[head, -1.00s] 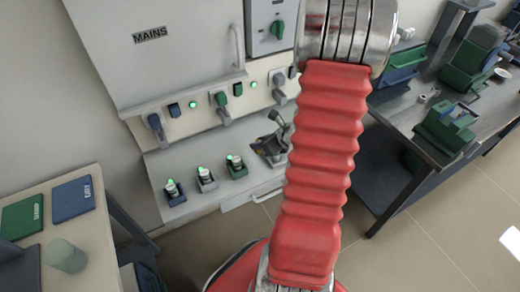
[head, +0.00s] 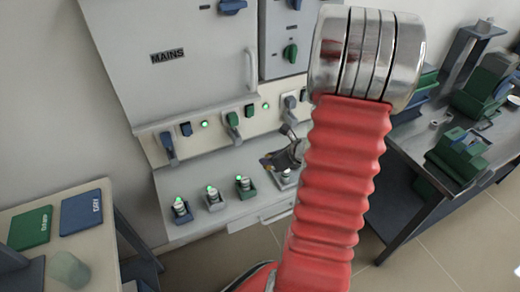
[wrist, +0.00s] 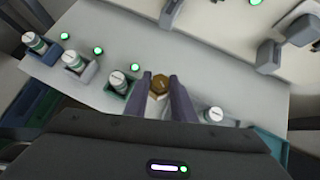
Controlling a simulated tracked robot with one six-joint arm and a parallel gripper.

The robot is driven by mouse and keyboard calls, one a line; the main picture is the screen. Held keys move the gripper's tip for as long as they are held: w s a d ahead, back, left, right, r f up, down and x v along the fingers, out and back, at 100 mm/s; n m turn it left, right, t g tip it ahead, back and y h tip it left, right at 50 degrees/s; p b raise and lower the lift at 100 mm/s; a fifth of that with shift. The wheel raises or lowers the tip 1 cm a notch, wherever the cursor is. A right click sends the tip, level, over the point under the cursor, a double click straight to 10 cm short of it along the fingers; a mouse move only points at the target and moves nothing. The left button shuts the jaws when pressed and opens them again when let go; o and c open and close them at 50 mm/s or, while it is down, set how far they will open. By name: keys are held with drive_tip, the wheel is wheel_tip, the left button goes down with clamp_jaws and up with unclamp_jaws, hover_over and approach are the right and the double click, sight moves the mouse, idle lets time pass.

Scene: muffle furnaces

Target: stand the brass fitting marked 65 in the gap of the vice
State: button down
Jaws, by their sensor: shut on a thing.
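In the wrist view my gripper (wrist: 159,78) has its two dark fingers closed on a small brass fitting (wrist: 159,85). The fitting sits between the fingertips, over the pale ledge under the mains cabinet. A mark on its top is too small to read. In the head view my arm covers part of the ledge, and a grey shape beside it may be my gripper. I cannot pick out the vice for certain; a green and blue block (head: 458,155) stands on the right bench.
Several white-topped cylinders in small holders stand on the ledge (wrist: 235,85), on both sides of my gripper. Switches line the panel above. A left table holds green (head: 30,228) and blue (head: 81,213) plates and a translucent cup (head: 69,270). Tiled floor separates ledge and right bench.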

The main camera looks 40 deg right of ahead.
idle(0.4)
drive_tip(key=w+a+r, duration=0.6)
drive_tip(key=w+a, duration=0.6)
drive_tip(key=w+a+r+n+y, duration=0.1)
drive_tip(key=w+a+r, duration=0.1)
drive_tip(key=a, duration=0.7)
drive_tip(key=w+a+r+n+y, duration=0.1)
drive_tip(key=w+a+r+n, duration=0.1)
drive_tip(key=a, duration=0.7)
drive_tip(key=shift+a+r, duration=0.4)
drive_tip(key=shift+r, duration=0.25)
